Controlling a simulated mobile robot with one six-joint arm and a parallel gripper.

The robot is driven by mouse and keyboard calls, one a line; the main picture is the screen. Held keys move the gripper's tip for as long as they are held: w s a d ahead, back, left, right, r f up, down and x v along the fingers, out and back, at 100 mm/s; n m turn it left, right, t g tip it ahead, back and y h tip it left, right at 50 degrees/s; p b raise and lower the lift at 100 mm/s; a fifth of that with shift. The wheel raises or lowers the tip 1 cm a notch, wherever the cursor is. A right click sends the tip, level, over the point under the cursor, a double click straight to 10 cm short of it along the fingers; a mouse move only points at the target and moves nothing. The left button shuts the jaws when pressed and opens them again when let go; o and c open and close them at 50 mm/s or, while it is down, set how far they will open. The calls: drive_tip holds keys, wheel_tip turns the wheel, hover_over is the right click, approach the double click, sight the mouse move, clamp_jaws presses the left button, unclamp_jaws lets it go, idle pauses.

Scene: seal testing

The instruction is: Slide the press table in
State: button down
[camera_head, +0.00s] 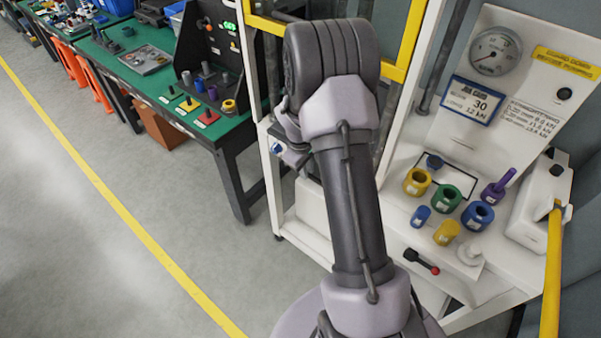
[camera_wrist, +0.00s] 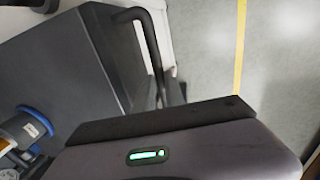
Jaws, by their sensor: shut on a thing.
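The press table (camera_wrist: 62,75) shows in the wrist view as a dark grey slab or block at the left, most likely the sliding table. A dark bent bar handle (camera_wrist: 150,40) stands at its right edge and runs down behind my gripper (camera_wrist: 165,103). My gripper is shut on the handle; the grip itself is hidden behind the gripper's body. A blue round part with a white label (camera_wrist: 28,128) is at the left edge of the wrist view. In the head view my arm covers the gripper and most of the press's inside.
A yellow-edged press frame (camera_head: 262,22) stands behind my arm. A green table (camera_head: 150,85) stands left. Grey floor with a yellow line (camera_head: 130,220) is clear.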

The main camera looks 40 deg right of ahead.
drive_tip(key=shift+w+d+r, duration=0.1)
drive_tip(key=shift+d, duration=0.1)
idle(0.3)
drive_tip(key=c, duration=1.7)
unclamp_jaws()
drive_tip(key=o, duration=0.3)
drive_tip(key=shift+d, duration=0.2)
drive_tip(key=shift+a, duration=0.15)
drive_tip(key=a+r+p, duration=0.1)
drive_tip(key=r+p, duration=0.1)
drive_tip(key=r, duration=0.6)
drive_tip(key=s+a+r+p, duration=0.1)
drive_tip(key=a+r+p, duration=0.1)
drive_tip(key=r, duration=0.7)
drive_tip(key=shift+p, duration=0.4)
